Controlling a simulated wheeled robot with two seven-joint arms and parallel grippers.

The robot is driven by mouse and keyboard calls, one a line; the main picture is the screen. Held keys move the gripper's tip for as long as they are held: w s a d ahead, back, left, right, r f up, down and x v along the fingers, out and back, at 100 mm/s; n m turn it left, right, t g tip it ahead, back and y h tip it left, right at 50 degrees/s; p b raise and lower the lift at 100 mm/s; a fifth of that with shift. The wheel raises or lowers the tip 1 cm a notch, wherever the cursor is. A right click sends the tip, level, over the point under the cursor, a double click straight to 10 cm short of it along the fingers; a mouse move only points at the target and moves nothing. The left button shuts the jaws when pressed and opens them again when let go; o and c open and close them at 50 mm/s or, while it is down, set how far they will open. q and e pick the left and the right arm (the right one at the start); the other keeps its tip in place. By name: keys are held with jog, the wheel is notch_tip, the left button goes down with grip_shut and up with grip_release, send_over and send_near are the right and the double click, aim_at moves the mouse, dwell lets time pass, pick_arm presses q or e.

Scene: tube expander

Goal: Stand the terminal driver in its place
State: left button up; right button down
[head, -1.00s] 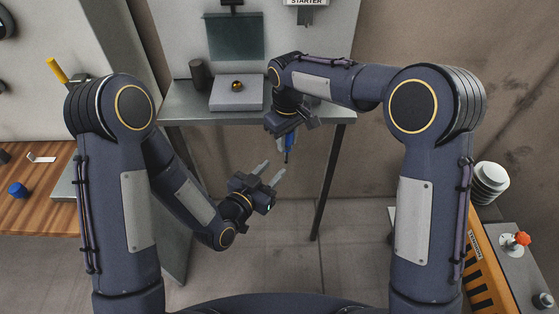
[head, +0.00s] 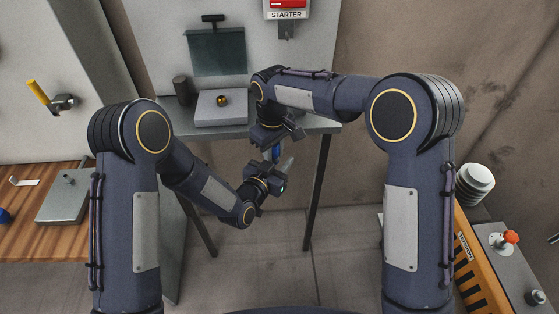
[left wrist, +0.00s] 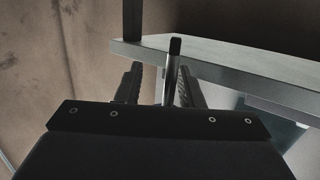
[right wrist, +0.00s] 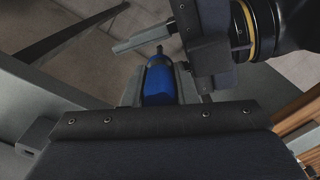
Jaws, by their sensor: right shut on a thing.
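The terminal driver (head: 276,153), with a blue handle, hangs below my right gripper (head: 280,138) in the head view, in front of the shelf. My right gripper is shut on it; the blue handle (right wrist: 159,82) shows between its fingers in the right wrist view, with a dark narrow end pointing away. My left gripper (head: 280,168) is just below, its fingers open and near the driver's lower end. In the left wrist view a thin, dark-tipped metal rod (left wrist: 172,70) stands between the left fingers (left wrist: 160,86). I cannot tell whether they touch it.
The metal shelf (head: 240,131) behind holds a grey block (head: 218,112) with a gold ball and a dark cup (head: 183,91). A wooden bench (head: 30,240) at left carries a grey plate (head: 68,203) with a small knob. An orange rack (head: 470,265) stands at right.

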pick_arm(q)
jog(key=shift+s, duration=0.1)
grip_shut()
pick_arm(e)
jog(key=c, duration=1.2)
grip_release()
jog(key=shift+c, duration=0.2)
jog(key=shift+o, duration=0.8)
jog(key=shift+a, duration=0.1)
jog(key=shift+s, duration=0.1)
